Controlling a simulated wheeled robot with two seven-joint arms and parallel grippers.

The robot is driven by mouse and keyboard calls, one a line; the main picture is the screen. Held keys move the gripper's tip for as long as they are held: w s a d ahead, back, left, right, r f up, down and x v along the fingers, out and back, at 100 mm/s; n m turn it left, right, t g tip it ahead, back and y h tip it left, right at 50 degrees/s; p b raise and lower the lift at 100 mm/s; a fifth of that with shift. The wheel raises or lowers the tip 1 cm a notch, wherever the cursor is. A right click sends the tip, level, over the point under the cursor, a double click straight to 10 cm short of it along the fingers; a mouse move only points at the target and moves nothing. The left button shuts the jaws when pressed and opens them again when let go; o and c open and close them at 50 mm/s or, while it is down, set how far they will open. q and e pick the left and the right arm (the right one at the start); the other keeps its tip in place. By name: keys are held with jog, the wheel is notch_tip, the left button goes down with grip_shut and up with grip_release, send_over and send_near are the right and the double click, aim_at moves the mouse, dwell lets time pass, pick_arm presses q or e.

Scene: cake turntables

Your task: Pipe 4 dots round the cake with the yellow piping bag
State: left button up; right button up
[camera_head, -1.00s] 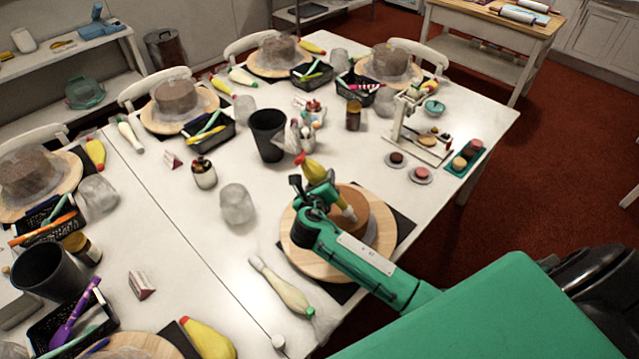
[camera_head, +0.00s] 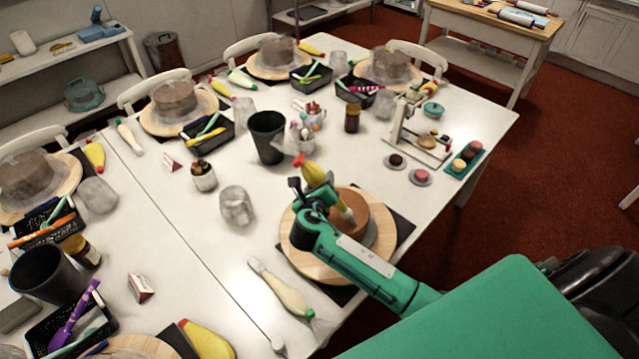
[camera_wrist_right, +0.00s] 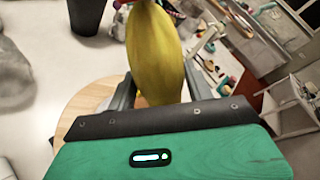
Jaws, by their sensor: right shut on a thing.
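The brown cake (camera_head: 372,222) stands on a round wooden turntable (camera_head: 306,262) near the front edge of the table. My right gripper (camera_head: 318,192) is over the cake's left part and is shut on the yellow piping bag (camera_head: 314,172). The bag has a red top end and slants, its pale tip down by the cake's top. Whether the tip touches the cake I cannot tell, and I can make out no dots. In the right wrist view the yellow bag (camera_wrist_right: 154,50) fills the space between the fingers. My left gripper is not in view.
A pale piping bag with a green end (camera_head: 282,288) lies left of the turntable. A clear cup (camera_head: 236,205), a dark bottle (camera_head: 203,175) and a black bin (camera_head: 268,137) stand further left and back. A small press (camera_head: 418,130) stands behind right.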

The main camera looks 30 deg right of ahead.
aim_at(319, 174)
jog(key=shift+r+p, duration=0.35)
jog(key=shift+p, duration=0.45)
dwell(1.6)
jog(key=o, duration=0.4)
jog(key=shift+c, duration=0.4)
jog(key=shift+r, duration=0.1)
notch_tip(319, 174, up, 3)
jog(key=p, duration=0.5)
